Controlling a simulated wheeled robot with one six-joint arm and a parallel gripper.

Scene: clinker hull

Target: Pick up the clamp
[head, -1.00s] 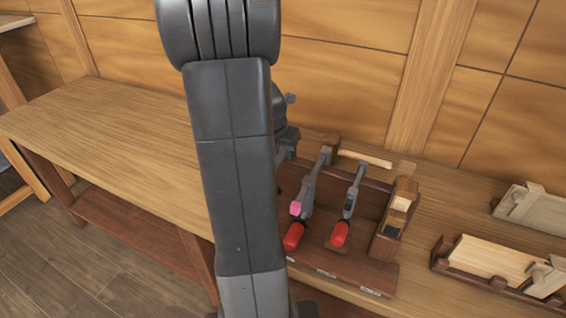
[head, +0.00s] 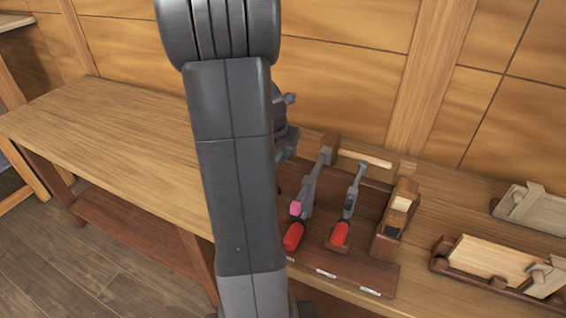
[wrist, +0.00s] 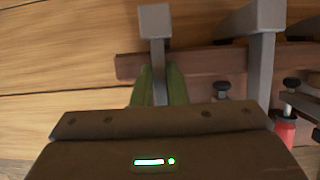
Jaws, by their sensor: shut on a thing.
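In the wrist view, my gripper (wrist: 158,74) has its green fingers shut on the grey metal bar of a clamp (wrist: 154,22). The clamp's square grey head stands beyond the fingertips, and its lower part is hidden behind the gripper body. In the head view, my arm hides the held clamp and most of the gripper. Two other clamps with red handles lie on the dark wooden rack there: one with a pink piece (head: 310,188) and one to its right (head: 351,200).
The dark rack (head: 345,272) stands on the long wooden bench (head: 110,125). A wooden block tool (head: 396,222) sits at the rack's right end. Wooden trays (head: 490,262) lie farther right. The bench left of my arm is clear. Another clamp (wrist: 262,55) stands close right of the held one.

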